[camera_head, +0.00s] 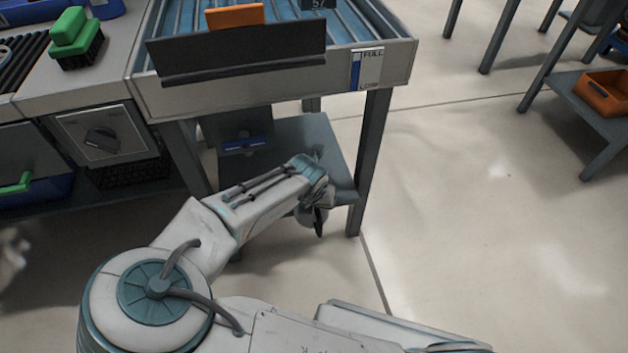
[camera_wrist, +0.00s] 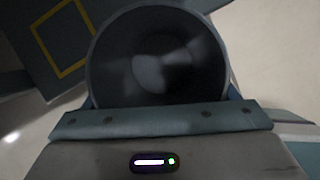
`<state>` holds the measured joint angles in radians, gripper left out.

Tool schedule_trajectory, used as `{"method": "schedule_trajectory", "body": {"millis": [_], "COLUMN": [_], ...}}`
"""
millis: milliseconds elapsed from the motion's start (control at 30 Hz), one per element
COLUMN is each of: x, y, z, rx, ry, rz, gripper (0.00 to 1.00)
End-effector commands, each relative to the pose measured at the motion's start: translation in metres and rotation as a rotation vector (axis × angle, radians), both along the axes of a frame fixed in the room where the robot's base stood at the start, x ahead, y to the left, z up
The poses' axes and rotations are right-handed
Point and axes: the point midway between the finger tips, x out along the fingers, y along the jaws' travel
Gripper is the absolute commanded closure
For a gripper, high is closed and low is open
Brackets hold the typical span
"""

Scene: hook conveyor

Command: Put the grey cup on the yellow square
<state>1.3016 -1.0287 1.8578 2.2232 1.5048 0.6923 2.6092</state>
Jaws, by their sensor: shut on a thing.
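The grey cup (camera_wrist: 158,60) fills the middle of the wrist view, dark and round, its circular end toward the camera. My gripper (camera_head: 318,204) is shut on it, below and in front of the conveyor stand in the head view. A small rounded grey part shows beside the fingers there, too small to tell clearly. The yellow square (camera_wrist: 63,40) is an outline on a grey-blue surface at the upper left of the wrist view, apart from the cup in the picture. The cup hides part of that surface. I cannot make out the square in the head view.
The stand's lower shelf (camera_head: 335,165) lies just behind my gripper, between the stand's legs (camera_head: 368,165). A roller conveyor (camera_head: 345,25) with a dark front panel (camera_head: 235,52) is above. An orange bin (camera_head: 604,92) sits on a rack at right. The floor at right is clear.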

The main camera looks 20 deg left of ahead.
Motion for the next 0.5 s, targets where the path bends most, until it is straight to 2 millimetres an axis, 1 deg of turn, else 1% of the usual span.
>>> {"method": "schedule_trajectory", "body": {"millis": [100,233,367,500], "x": [-0.007,-0.009,-0.006,0.002], "y": [-0.001,-0.002,-0.005,-0.009], "z": [0.001,0.000,0.000,-0.001], "rx": [0.000,0.001,0.002,0.004], "ry": [-0.001,-0.001,0.001,0.001], "rz": [0.001,0.006,0.044,0.139], "gripper": [0.49,0.49,0.49,0.49]}}
